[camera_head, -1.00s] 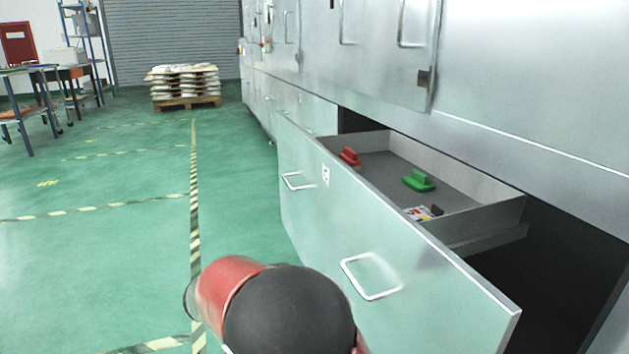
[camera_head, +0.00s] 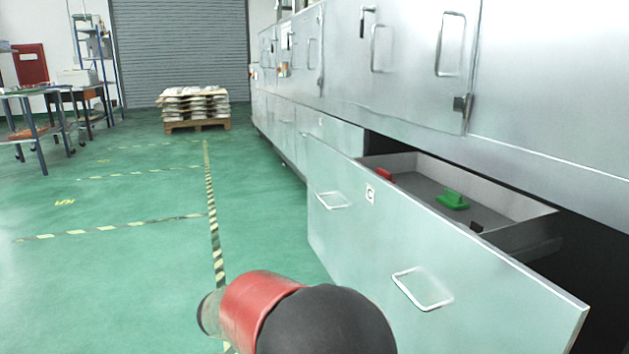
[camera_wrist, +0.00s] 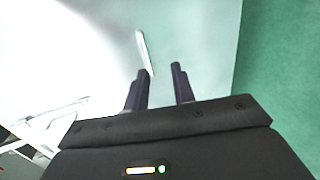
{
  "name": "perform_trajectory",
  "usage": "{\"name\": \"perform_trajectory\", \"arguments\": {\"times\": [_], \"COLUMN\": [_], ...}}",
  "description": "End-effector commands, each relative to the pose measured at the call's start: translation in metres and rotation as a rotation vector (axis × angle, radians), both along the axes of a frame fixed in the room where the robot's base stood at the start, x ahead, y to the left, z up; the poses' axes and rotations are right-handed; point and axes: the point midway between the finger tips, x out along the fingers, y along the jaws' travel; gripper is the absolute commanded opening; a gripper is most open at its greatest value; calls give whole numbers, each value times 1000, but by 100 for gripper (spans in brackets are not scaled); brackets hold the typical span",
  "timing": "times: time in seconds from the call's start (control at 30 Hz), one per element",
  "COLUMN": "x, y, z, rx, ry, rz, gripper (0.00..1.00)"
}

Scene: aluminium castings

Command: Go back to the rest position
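My gripper (camera_wrist: 160,72) shows in the wrist view with its two dark fingers apart and nothing between them. Beyond the fingers is a pale panel with a bright bar-like handle (camera_wrist: 145,50), and green floor lies to the right. In the head view my red and black arm is at the bottom centre, left of the open drawer (camera_head: 430,245); my gripper's fingers do not show there.
The drawer juts into the aisle from the metal cabinets (camera_head: 560,110). It holds a green piece (camera_head: 453,200), a red piece (camera_head: 385,174) and a small dark object (camera_head: 476,227). Green floor (camera_head: 120,270) is open on the left. A loaded pallet (camera_head: 195,108) stands far back.

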Motion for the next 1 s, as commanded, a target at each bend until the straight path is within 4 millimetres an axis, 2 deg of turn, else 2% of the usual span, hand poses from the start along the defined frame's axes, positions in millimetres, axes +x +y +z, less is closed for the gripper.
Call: {"name": "perform_trajectory", "arguments": {"times": [0.17,0.37,0.47,0.6,0.8,1.0], "x": [-12,-35,-54,-92,-148,-188], "y": [-28,-65,-86,-114,-131,-130], "z": [11,24,33,50,75,97], "rx": [104,284,407,647,973,1187], "ry": [52,117,144,153,63,-116], "rz": [-47,-102,-128,-152,-118,-38], "gripper": [26,26,26,26,26,26]}}
